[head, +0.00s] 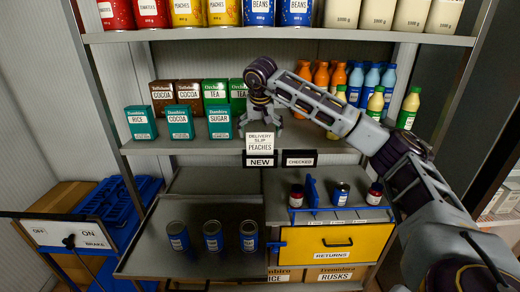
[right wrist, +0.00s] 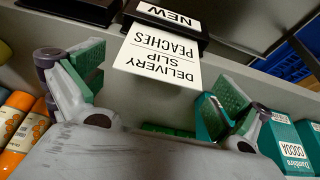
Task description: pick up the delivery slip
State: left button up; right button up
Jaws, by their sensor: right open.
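The delivery slip (head: 260,143) is a white card lettered "DELIVERY SLIP PEACHES". It stands in the black holder labelled NEW (head: 260,162) at the shelf's front edge. In the right wrist view the slip (right wrist: 158,62) appears upside down, with one end at the black holder (right wrist: 168,22). My right gripper (head: 260,125) is just above and behind the slip in the head view. In the right wrist view its open green-padded fingers (right wrist: 150,92) are on either side of the slip, apart from it. My left gripper is not in view.
A CHECKED holder (head: 300,158) is just right of the NEW one. Boxes of sugar (head: 219,122) and cocoa (head: 180,122) stand left of my gripper; several bottles (head: 375,95) stand right. Below are a tray with three cans (head: 150,262) and a yellow RETURNS drawer (head: 365,255).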

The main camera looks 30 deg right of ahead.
jog(key=shift+w+d+f, duration=0.15)
jog(key=shift+w+f, duration=0.1)
jog(key=shift+f, duration=0.4)
jog(key=c, duration=0.5)
